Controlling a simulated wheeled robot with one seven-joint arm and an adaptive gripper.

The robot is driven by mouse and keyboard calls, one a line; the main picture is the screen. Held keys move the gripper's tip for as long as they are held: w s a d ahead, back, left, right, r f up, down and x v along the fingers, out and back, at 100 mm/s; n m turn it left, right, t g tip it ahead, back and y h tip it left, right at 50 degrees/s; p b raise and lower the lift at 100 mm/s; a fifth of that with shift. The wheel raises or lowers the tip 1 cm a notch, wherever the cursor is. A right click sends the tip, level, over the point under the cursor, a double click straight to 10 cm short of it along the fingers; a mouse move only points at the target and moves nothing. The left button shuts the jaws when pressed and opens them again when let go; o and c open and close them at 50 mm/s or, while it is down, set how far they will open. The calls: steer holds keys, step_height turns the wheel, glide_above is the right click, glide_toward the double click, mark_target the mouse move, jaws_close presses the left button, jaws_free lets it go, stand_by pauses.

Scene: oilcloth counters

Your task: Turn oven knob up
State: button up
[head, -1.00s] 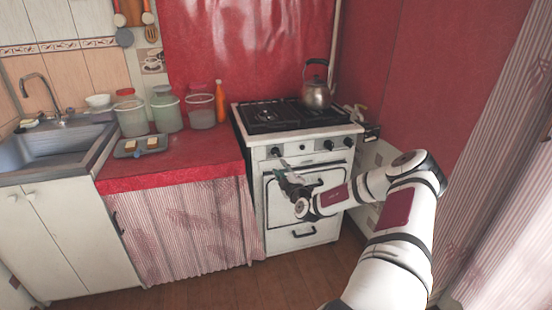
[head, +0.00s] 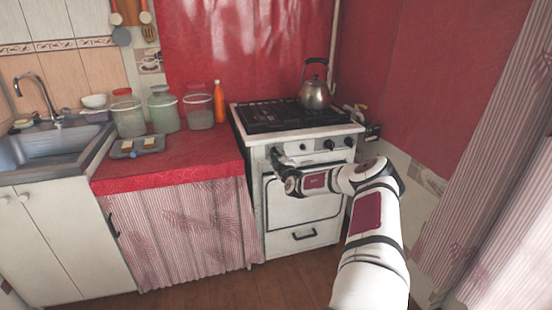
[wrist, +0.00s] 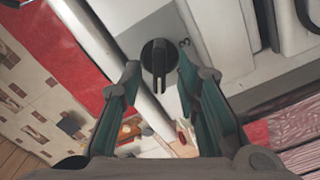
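The white stove (head: 300,197) has a row of black knobs along its front panel. Two of them, a middle knob (head: 328,145) and the rightmost knob (head: 348,141), show clear of my arm in the head view. My gripper (head: 277,156) is at the left end of the panel and hides the leftmost knob there. In the wrist view, a round black knob (wrist: 158,57) with a raised grip bar lies just ahead, between the two spread fingertips. My gripper is open with green-lined fingers, and a gap shows on each side of the knob. I cannot tell whether the fingertips straddle it in depth.
A metal kettle (head: 315,94) stands on the hob (head: 285,117) at the back right. A red counter (head: 187,160) with jars (head: 163,112), an orange bottle (head: 219,104) and a small tray (head: 137,147) adjoins the stove's left side. The oven door handle is below my gripper.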

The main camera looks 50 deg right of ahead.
steer(key=shift+w+d, duration=0.25)
steer(key=shift+w, duration=0.1)
jaws_close()
